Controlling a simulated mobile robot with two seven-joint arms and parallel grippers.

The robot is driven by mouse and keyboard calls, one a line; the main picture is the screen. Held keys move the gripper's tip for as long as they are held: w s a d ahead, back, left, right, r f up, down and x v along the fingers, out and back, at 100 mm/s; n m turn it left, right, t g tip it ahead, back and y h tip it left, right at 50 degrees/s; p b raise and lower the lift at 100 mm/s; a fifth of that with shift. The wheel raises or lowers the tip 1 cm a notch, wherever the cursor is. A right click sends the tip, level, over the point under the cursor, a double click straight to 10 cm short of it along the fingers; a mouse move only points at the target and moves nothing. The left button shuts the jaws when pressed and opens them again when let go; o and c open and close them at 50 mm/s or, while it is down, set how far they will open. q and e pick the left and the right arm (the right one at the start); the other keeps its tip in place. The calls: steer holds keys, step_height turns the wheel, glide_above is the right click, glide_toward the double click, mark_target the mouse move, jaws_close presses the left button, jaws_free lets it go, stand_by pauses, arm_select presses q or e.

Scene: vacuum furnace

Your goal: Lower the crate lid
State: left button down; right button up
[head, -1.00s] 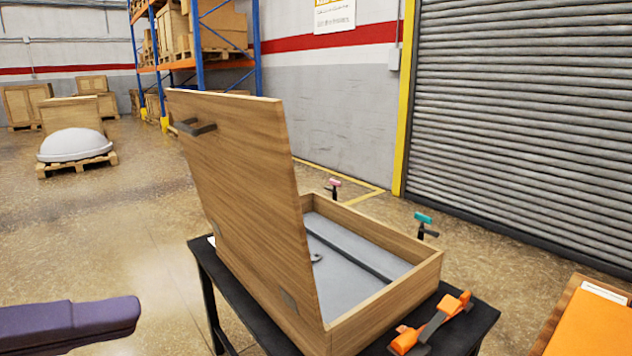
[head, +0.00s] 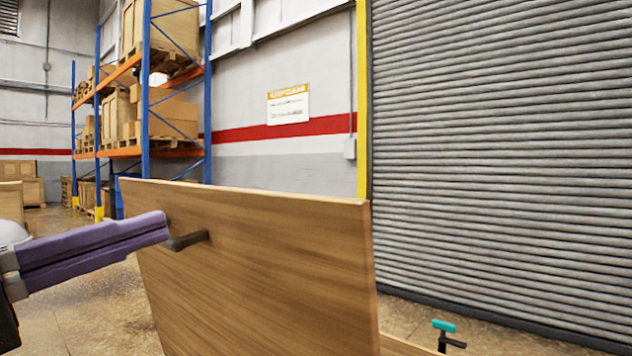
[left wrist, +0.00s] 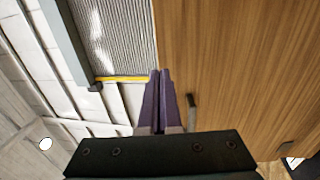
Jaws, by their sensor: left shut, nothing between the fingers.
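The wooden crate lid (head: 270,265) stands raised, close to upright, and fills the lower middle of the head view. Its dark handle (head: 190,240) sticks out near the upper left of the face towards me. Only a sliver of the crate's rim (head: 402,346) shows at the bottom. My left gripper (head: 166,226), with purple fingers, is shut and empty, its tips beside the handle. In the left wrist view the closed fingers (left wrist: 159,85) lie along the lid's edge (left wrist: 235,60), with the handle (left wrist: 191,112) just to their right. Whether they touch it is unclear.
A teal-handled clamp (head: 445,327) shows at the bottom right. A grey roller door (head: 500,150) and a white wall sign (head: 288,104) stand behind. A blue and orange rack (head: 150,110) with crates is at the back left.

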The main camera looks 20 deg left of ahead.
mark_target(247, 198)
arm_select(q)
steer(key=p+x, duration=0.3)
steer(key=x, duration=0.4)
steer(key=shift+w+r, duration=0.15)
steer(key=shift+w, duration=0.15)
steer(key=shift+w+d, duration=0.15)
steer(key=shift+w, duration=0.25)
